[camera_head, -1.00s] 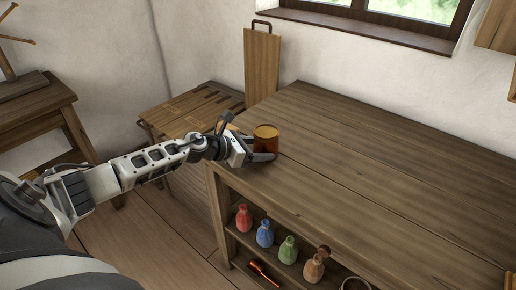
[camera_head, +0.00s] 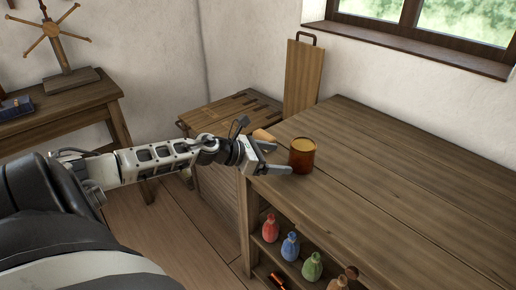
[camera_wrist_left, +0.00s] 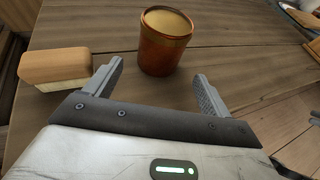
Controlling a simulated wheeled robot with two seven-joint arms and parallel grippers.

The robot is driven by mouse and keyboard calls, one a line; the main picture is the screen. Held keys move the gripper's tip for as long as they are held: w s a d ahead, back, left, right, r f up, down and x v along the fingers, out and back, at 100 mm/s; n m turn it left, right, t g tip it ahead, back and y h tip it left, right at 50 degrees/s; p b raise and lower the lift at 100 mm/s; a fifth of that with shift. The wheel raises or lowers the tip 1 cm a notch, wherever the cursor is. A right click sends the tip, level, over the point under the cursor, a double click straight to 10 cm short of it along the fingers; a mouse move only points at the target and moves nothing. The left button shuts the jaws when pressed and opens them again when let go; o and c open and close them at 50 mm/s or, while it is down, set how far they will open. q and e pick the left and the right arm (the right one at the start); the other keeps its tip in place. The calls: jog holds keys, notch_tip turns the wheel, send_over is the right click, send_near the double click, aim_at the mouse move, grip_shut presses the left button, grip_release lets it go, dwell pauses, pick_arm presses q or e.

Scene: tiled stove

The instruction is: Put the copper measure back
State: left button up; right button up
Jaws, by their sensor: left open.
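The copper measure (camera_head: 302,155), a reddish-brown copper cup, stands upright on the wooden worktop (camera_head: 400,170) near its left end. It also shows in the left wrist view (camera_wrist_left: 165,47), just beyond the fingertips. My left gripper (camera_head: 281,160) is open and empty, low over the worktop's left edge, with the measure in front of it and apart from it. In the left wrist view the two fingers (camera_wrist_left: 157,84) are spread wide, with bare wood between them. My right gripper is not in view.
A wood-backed block, perhaps a brush (camera_wrist_left: 54,69), lies left of the fingers. A cutting board (camera_head: 300,78) leans on the wall behind. Several coloured bottles (camera_head: 290,246) stand on the shelf below. The worktop right of the measure is clear.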

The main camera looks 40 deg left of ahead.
pick_arm(q)
jog(key=v, duration=0.4)
jog(key=shift+s+a, duration=0.1)
jog(key=shift+s, duration=0.15)
jog(key=shift+s+a+r, duration=0.25)
jog(key=shift+s+r, duration=0.1)
jog(key=shift+s, duration=0.1)
